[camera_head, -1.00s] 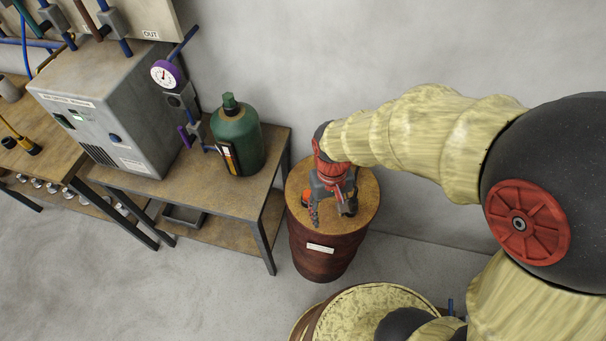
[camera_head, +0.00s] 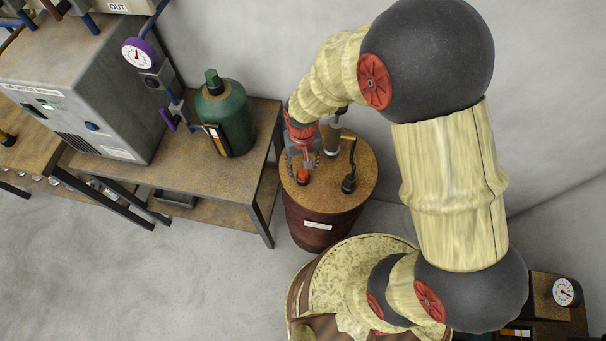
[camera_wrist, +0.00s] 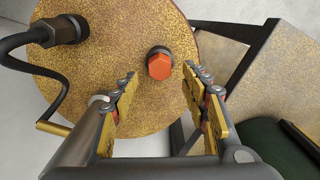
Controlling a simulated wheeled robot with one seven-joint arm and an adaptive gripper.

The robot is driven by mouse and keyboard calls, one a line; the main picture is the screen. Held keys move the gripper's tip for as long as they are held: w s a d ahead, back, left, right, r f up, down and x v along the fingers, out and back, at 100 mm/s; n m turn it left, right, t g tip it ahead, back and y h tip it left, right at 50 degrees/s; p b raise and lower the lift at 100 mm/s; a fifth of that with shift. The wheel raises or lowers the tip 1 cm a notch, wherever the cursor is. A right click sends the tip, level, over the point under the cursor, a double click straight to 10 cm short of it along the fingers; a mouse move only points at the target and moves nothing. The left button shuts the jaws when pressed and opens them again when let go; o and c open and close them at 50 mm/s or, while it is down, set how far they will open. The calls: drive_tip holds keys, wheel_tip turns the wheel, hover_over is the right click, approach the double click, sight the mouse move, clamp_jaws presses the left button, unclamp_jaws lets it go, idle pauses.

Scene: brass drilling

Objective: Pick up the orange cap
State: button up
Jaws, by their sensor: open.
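The orange cap (camera_wrist: 160,67) is a small six-sided cap in a dark round fitting on top of the brown drum (camera_wrist: 110,105). In the head view the orange cap (camera_head: 303,176) shows just below my gripper (camera_head: 303,160). In the wrist view my gripper (camera_wrist: 163,88) is open. Its two fingers stand apart, with the cap between and slightly beyond their tips. The fingers do not appear to touch the cap. How high they are above the drum top is hard to tell.
A dark fitting with a bent handle (camera_head: 349,184) stands right of the cap on the drum. A dark and metal upright fitting (camera_head: 333,140) stands at the drum's back. A table (camera_head: 255,135) with a green bottle (camera_head: 226,120) is close at left.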

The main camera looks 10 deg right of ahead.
sight(303, 171)
wheel_tip(303, 171, down, 4)
drive_tip(key=shift+r+b, duration=0.1)
drive_tip(key=shift+b, duration=0.35)
drive_tip(key=shift+c, duration=1.3)
clamp_jaws()
